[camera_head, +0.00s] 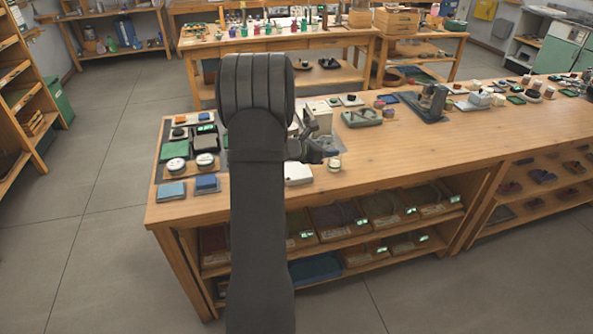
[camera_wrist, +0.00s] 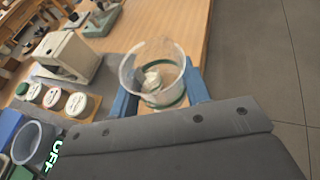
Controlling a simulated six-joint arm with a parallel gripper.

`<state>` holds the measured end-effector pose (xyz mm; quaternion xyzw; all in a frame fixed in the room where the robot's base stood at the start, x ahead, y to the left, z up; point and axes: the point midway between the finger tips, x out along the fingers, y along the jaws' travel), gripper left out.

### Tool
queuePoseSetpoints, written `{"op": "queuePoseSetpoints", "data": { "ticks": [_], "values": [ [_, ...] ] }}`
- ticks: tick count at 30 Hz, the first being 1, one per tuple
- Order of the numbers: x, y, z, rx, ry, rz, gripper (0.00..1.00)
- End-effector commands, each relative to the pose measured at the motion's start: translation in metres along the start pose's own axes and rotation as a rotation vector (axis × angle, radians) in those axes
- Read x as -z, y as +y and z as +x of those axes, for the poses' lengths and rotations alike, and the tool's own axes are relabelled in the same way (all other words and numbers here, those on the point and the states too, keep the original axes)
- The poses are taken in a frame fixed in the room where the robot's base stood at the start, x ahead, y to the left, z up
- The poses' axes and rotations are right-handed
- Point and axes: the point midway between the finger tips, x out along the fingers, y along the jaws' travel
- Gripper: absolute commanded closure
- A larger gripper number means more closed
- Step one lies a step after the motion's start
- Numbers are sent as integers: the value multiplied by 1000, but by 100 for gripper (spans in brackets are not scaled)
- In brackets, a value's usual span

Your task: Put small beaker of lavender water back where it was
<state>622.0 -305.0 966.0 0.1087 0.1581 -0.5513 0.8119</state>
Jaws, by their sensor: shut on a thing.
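A clear, open-topped beaker (camera_wrist: 172,55) with a green band low on it shows in the wrist view. My gripper (camera_wrist: 158,78) has one blue finger on each side of it and is shut on it. The beaker's mouth faces the camera. Something whitish shows in or through the glass; I cannot tell which, and no liquid level is clear. In the head view my gripper (camera_head: 318,150) is over the near bench, right of my arm.
A bluish-grey cup (camera_wrist: 32,141) is at lower left. The bench edge drops to the floor.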

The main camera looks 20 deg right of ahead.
Motion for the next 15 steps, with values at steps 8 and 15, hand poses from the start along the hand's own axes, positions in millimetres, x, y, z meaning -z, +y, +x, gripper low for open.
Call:
{"op": "queuePoseSetpoints", "data": {
  "ticks": [8, 15],
  "values": [
    [13, 10, -6, -19, 7, -12, 81],
    [51, 62, -11, -19, 7, -12, 81]
  ]
}}
